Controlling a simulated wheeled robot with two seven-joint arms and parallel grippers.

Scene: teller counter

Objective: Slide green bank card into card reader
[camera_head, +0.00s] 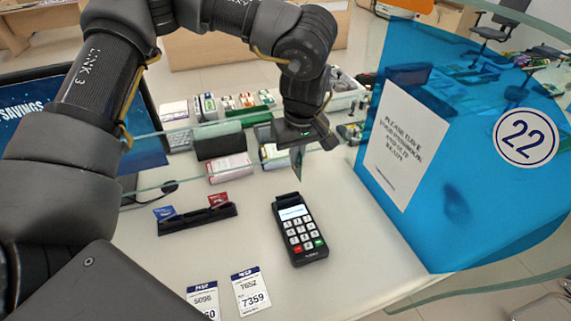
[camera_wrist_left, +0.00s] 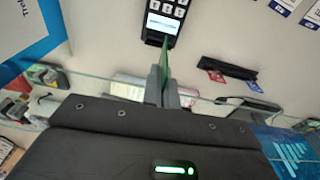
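The black card reader (camera_head: 298,228) lies on the white counter, its lit screen and keypad facing up. In the left wrist view the reader (camera_wrist_left: 165,22) is at the top centre. My left gripper (camera_head: 302,143) is above and behind the reader's far end. Its fingers (camera_wrist_left: 162,85) are closed on the green bank card (camera_wrist_left: 166,54), seen nearly edge-on there. In the head view the card (camera_head: 297,161) hangs below the gripper, apart from the reader. In the wrist view its tip appears near the reader's screen end; contact cannot be told. My right gripper is not in view.
A black card rack (camera_head: 197,219) with a blue and a red card stands left of the reader. Paper number tickets (camera_head: 251,291) lie in front. A glass edge runs behind. A blue panel (camera_head: 470,150) stands at right. Boxes and a monitor are behind and left.

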